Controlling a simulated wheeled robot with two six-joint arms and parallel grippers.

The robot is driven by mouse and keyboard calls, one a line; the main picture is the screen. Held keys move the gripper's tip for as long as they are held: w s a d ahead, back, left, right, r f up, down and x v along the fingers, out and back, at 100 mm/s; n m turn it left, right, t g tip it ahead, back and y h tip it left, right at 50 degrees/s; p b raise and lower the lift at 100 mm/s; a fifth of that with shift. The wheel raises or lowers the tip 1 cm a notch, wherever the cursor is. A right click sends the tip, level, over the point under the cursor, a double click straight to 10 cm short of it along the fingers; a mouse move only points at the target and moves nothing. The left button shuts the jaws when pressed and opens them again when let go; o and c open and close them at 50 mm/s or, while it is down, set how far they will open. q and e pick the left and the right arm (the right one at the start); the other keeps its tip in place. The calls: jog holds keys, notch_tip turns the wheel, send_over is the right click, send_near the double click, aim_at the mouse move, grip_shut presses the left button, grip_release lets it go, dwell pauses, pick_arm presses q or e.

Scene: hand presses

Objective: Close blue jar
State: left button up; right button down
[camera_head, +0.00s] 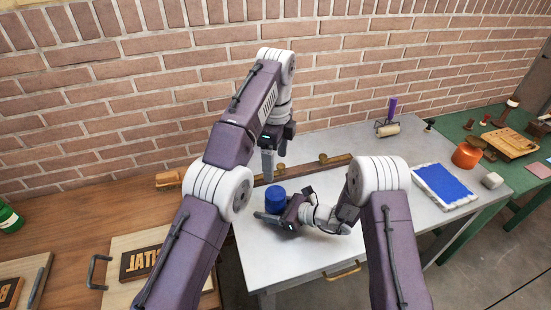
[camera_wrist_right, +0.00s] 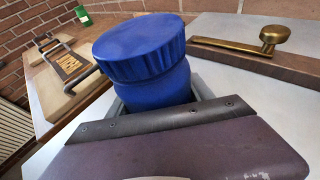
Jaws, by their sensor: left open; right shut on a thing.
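The blue jar (camera_head: 275,203) stands on the light grey table, and its body (camera_wrist_right: 163,92) also shows in the right wrist view. A ribbed blue lid (camera_wrist_right: 140,48) sits on top of the jar; I cannot tell how tightly. My right gripper (camera_head: 272,215) is low at the table and shut on the jar's body, below the lid. Its jaws (camera_wrist_right: 165,98) show on both sides of the jar in the wrist view. My left gripper (camera_head: 268,170) points down, open, just above and behind the jar, apart from the lid as far as I can see.
A wooden bar with brass knobs (camera_head: 323,158) lies behind the jar. A blue pad (camera_head: 443,184) and a roller (camera_head: 388,129) are on the table's right. A wooden table (camera_head: 118,202) with letter blocks adjoins on the left, a green table (camera_head: 483,125) on the right.

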dwell(0.3)
jog(key=shift+c, duration=1.6)
grip_release()
jog(key=v, duration=0.9)
jog(key=shift+d, duration=0.1)
